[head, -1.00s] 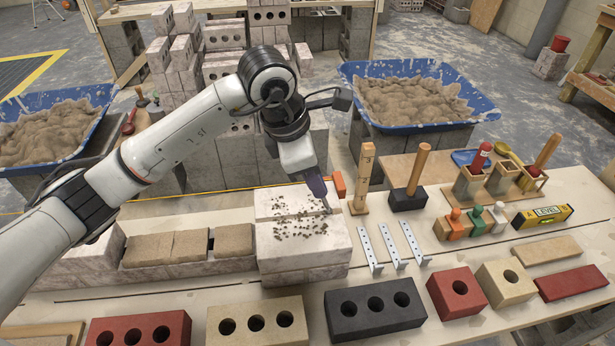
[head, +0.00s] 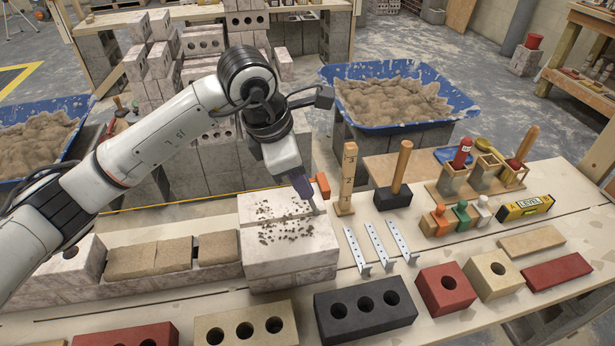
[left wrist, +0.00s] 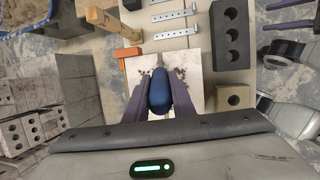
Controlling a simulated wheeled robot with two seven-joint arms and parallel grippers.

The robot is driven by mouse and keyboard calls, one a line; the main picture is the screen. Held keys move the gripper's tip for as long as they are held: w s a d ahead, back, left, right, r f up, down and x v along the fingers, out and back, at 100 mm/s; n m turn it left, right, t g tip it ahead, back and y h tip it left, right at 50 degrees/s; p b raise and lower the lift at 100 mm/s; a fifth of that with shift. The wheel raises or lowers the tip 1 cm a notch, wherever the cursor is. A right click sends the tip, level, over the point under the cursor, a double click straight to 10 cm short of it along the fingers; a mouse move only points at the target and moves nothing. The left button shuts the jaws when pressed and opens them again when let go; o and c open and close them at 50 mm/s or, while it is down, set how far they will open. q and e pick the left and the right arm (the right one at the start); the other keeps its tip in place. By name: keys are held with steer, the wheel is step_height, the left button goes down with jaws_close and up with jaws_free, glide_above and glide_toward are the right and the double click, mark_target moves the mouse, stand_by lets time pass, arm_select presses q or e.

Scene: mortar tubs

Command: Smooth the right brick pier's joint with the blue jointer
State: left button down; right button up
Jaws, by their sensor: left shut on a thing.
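The right brick pier (head: 291,268) is a pale block stack at the right end of the low brick row. Dark mortar crumbs (head: 285,222) lie scattered over its top, around the joint. My left gripper (head: 309,198) points down over the pier's top right edge. In the left wrist view its purple fingers (left wrist: 160,92) are shut on the blue jointer (left wrist: 159,97), whose rounded blue handle shows between them. The jointer's tip is hidden there, and I cannot tell whether it touches the joint. In that view my right gripper's purple fingers (left wrist: 267,16) are apart and empty at the upper right.
Metal brackets (head: 376,243) lie just right of the pier. A black-headed mallet (head: 392,198) and a marked wooden post (head: 347,178) stand behind them. Cored bricks, including a black one (head: 365,323), line the front. A blue mortar tub (head: 455,112) stands behind the bench.

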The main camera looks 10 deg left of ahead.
arm_select(q)
steer(key=shift+s+a+f, duration=0.15)
steer(key=shift+s+a, duration=0.1)
steer(key=shift+a, duration=0.4)
steer(key=shift+r+p, duration=1.5)
steer(key=shift+r, duration=1.7)
steer(key=shift+f, duration=0.1)
